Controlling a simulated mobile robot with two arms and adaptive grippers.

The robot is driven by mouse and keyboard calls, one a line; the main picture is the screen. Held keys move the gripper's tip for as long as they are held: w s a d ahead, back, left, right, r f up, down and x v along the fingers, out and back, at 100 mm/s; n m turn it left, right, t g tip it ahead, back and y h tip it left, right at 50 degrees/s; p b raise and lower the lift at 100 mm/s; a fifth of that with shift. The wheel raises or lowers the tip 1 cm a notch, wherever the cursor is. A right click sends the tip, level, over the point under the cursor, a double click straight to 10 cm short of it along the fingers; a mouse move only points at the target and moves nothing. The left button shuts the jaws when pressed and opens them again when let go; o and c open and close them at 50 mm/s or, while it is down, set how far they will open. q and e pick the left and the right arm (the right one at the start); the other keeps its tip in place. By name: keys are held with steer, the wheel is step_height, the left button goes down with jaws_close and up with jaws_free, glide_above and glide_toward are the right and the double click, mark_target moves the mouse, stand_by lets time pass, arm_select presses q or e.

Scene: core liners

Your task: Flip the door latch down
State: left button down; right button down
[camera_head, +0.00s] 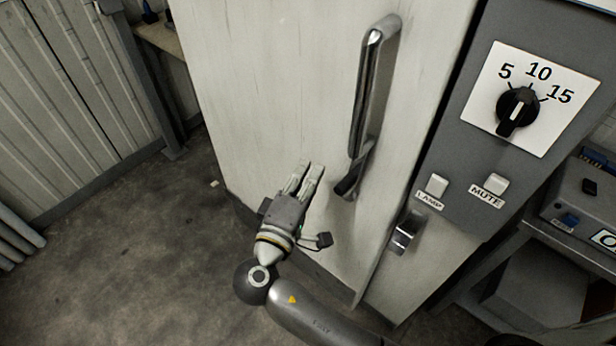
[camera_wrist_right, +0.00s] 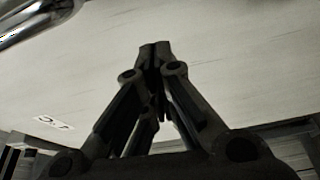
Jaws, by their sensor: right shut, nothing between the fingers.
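The tall pale door (camera_head: 270,80) stands upright and looks closed. It carries a long chrome handle (camera_head: 368,95) with a flat metal piece (camera_head: 352,178) at its lower end. A small metal latch (camera_head: 405,232) sits lower right, by the door's right edge; I cannot tell its exact position. My right gripper (camera_head: 313,172) is in front of the door, left of the handle's lower end and apart from it. Its fingers are together and empty; in the right wrist view the closed fingertips (camera_wrist_right: 155,48) point at the pale surface. My left gripper is not in view.
Right of the door is a grey panel with a black dial (camera_head: 517,110), a lamp switch (camera_head: 437,185) and a mute switch (camera_head: 496,183). A bench with a device (camera_head: 590,205) stands far right. The floor (camera_head: 130,250) at left is mostly clear.

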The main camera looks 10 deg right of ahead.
mark_target(347, 181)
steer(key=p+x, duration=0.1)
steer(key=x, duration=0.5)
steer(key=shift+r, duration=0.15)
steer(key=shift+s+d+f+p, duration=0.25)
steer(key=shift+s+d+p, duration=0.65)
steer(key=shift+s+d, duration=0.25)
steer(key=shift+s+d+f, duration=0.1)
steer(key=shift+s+d, duration=0.05)
steer(key=shift+s, duration=0.25)
